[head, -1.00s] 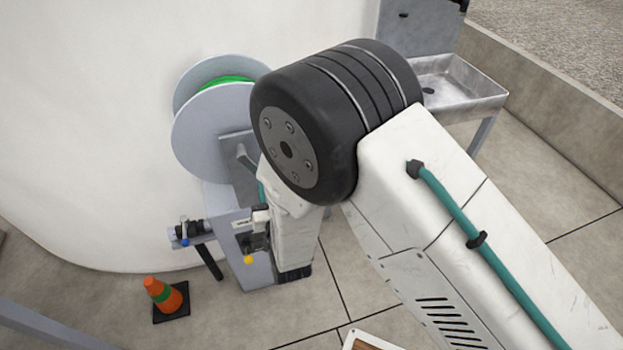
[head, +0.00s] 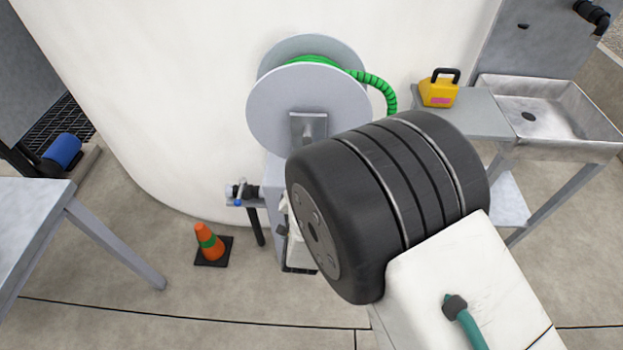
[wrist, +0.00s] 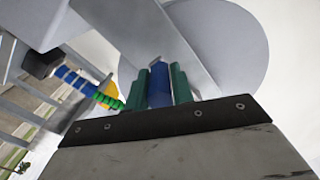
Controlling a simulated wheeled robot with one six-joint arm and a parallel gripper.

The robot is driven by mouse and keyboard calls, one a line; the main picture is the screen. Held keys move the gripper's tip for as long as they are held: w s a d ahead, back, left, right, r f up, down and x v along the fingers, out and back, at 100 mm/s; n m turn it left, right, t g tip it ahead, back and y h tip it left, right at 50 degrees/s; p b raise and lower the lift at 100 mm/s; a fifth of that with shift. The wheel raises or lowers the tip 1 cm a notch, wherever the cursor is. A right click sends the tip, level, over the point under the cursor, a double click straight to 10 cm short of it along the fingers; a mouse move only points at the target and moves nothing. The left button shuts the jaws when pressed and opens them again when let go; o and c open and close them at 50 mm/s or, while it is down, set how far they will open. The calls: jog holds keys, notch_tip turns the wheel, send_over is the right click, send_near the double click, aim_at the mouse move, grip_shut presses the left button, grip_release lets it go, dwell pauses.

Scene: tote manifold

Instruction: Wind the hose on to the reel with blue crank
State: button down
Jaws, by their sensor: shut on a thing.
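The reel (head: 303,110) is a pair of grey discs with green hose (head: 376,84) between them, in the middle of the head view. The hose leaves the reel to the right and bends down behind my arm. In the wrist view, hose (wrist: 102,98) with blue and green sections runs to a dark end fitting. My gripper (wrist: 160,74) has its two green fingers shut on the blue crank handle (wrist: 159,88), one on each side, in front of a reel disc (wrist: 225,45). In the head view my arm hides the gripper and crank.
An orange cone (head: 207,241) stands on the floor at lower left. A grey table (head: 30,225) is at the left edge. A yellow box with a black handle (head: 438,91) stands on the bench beside a metal sink (head: 545,115). A pale curved wall (head: 170,90) is behind the reel.

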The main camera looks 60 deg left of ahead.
jog(key=shift+a+r, duration=0.1)
jog(key=c, duration=1.2)
grip_release()
jog(key=shift+s, duration=0.1)
jog(key=v, duration=0.7)
jog(key=shift+s+d, duration=0.2)
jog(key=shift+d, duration=0.1)
